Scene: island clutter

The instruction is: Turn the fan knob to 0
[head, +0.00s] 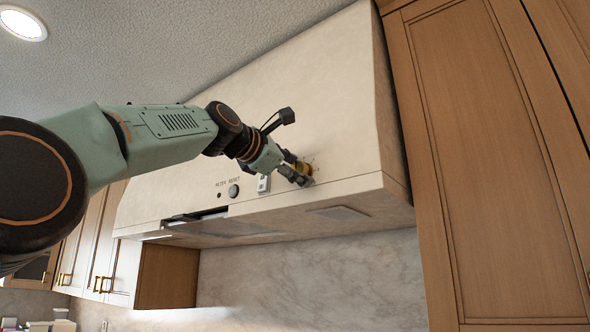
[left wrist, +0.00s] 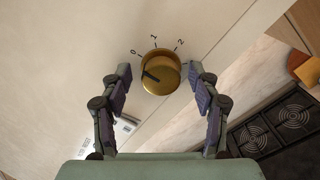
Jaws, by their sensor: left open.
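The fan knob (left wrist: 166,82) is a round gold knob on the pale hood front. In the left wrist view the numbers 0, 1 and 2 are printed around its upper side. A dark pointer mark on its face points left, toward the 0 side; I cannot tell if it lines up exactly. My left gripper (left wrist: 160,72) is open, with one finger on each side of the knob. A gap shows at the left finger; the right fingertip is close to the knob's edge. In the head view my left gripper (head: 298,174) is at the hood front and partly hides the knob.
The range hood (head: 345,120) has a round button (head: 233,191) and a small switch panel (head: 263,184) left of the knob. A tall wooden cabinet (head: 490,150) stands close on the right. A black cooktop (left wrist: 275,125) lies below in the left wrist view.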

